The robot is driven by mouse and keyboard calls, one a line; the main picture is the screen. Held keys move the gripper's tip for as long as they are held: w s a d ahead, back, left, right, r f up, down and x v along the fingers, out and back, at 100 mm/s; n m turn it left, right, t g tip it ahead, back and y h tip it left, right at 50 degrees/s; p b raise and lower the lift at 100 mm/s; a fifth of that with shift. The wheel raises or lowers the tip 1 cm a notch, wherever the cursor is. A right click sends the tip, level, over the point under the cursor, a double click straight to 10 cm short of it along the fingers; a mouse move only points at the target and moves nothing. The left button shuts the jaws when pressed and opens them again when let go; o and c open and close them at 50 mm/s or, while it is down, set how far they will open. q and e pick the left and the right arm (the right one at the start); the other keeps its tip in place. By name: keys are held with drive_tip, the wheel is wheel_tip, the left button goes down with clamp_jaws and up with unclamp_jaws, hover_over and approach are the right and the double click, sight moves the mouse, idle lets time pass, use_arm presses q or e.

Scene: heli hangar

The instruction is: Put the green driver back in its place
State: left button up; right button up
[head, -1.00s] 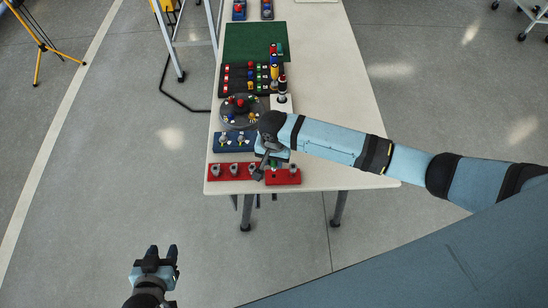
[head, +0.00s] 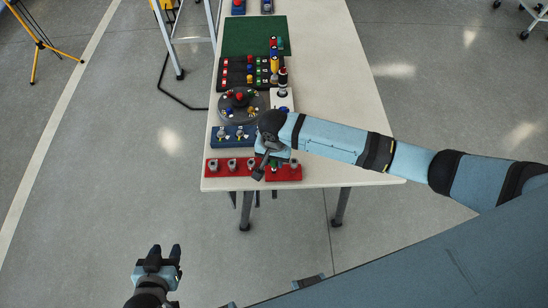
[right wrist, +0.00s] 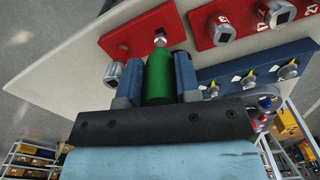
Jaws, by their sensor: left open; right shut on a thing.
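The green driver (right wrist: 159,78) is held in my right gripper (right wrist: 152,85), with its green handle between the two fingers. Its metal shaft points at the smaller red block (right wrist: 142,36); whether the tip is in or just above the block I cannot tell. That block also carries a grey fitting (right wrist: 113,73). In the head view the smaller red block (head: 285,174) is at the table's near end, and my right gripper (head: 264,164) is over its left side, largely hiding the driver. My left gripper (head: 167,253) is open and empty, off the table above the floor.
A longer red block (head: 221,172) with several grey fittings lies left of the smaller one. A blue block (head: 219,143), a round grey tray (head: 228,107), a dark rack (head: 231,74) and a green mat (head: 252,36) lie behind. The table's right side (head: 336,85) is clear.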

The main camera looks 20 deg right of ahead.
drive_tip(key=shift+a+p, duration=0.1)
drive_tip(key=shift+p, duration=0.25)
drive_tip(key=shift+f, duration=0.2)
idle(0.4)
drive_tip(key=shift+f, duration=0.65)
idle(0.3)
drive_tip(key=o, duration=1)
wheel_tip(320, 180, up, 5)
drive_tip(key=p, duration=0.6)
drive_tip(key=shift+s+r, duration=0.1)
drive_tip(key=shift+r, duration=1.15)
